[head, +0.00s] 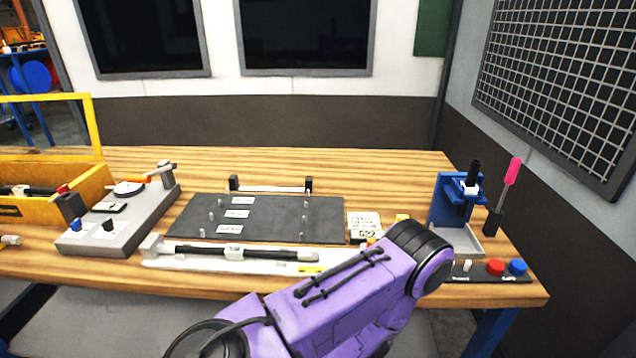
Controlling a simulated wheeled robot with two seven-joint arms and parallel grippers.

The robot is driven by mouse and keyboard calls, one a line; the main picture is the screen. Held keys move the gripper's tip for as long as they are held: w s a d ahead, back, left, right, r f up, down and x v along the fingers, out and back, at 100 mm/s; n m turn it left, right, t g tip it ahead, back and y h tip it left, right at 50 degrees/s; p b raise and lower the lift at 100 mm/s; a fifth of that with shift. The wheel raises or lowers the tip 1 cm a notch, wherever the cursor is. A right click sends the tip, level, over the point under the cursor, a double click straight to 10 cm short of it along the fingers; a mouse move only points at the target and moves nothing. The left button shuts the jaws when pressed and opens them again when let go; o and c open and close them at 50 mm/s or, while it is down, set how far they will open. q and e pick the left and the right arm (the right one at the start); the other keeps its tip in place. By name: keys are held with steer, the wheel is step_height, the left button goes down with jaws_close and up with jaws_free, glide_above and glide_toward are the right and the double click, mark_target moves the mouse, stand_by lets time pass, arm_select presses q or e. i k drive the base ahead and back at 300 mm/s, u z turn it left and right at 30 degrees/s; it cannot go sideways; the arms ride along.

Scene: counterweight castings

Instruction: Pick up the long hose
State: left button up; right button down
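A long black hose (270,252) with a white band near its middle lies along a white holder (160,262) at the front of the wooden workbench. Its right end reaches close to my purple arm. Another dark hose-like piece (38,190) with a red end lies in the yellow bin at the far left. My purple arm crosses the lower middle, in front of the bench. Neither gripper shows in the head view.
A grey plate with pegs and labels (270,228) lies behind the hose. A grey gauge fixture (120,232) stands left, beside the yellow bin (95,184). A blue stand (446,200), a pink-handled tool (513,171) and a button panel (475,275) are right. The bench's back is clear.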

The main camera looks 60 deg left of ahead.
mark_target(237, 252)
steer(key=z, duration=0.5)
steer(key=k, duration=1)
steer(key=u, duration=1.75)
steer(key=i, duration=0.4)
steer(key=u, duration=0.1)
